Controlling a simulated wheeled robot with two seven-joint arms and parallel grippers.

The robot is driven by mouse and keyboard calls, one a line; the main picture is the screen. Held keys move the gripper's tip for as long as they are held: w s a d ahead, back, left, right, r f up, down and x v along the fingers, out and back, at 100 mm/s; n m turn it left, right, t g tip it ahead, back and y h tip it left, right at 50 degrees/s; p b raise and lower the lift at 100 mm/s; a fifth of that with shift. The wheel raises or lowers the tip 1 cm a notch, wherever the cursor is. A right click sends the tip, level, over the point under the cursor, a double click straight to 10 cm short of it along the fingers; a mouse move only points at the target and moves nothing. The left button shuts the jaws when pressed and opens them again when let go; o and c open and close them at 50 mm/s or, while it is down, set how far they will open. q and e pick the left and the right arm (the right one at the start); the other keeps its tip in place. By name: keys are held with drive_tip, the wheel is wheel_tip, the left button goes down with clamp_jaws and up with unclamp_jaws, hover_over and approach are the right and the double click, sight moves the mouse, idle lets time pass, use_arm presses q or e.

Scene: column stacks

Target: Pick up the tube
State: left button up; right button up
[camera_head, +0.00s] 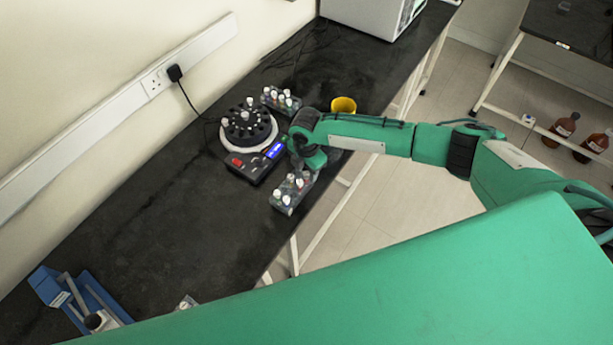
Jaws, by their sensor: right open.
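Several small tubes with pale caps stand in a rack (292,192) near the bench's front edge. More capped tubes stand in a second rack (281,100) behind it. A round black device (248,128) with a blue display also holds a few white-capped tubes. My right gripper (306,172) is at the end of the green arm, pointing down over the near rack's far end. Its fingers are small and partly hidden by the wrist; it is open, and I cannot tell which tube is closest. My left gripper is not in view.
A yellow cup (343,105) stands behind my right arm. A blue device (78,300) is at the lower left, and a white box (370,12) at the back. The dark bench (170,215) is clear in its left middle. A wall socket cable hangs behind.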

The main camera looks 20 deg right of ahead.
drive_tip(key=shift+c, duration=0.2)
clamp_jaws()
drive_tip(key=shift+r, duration=0.15)
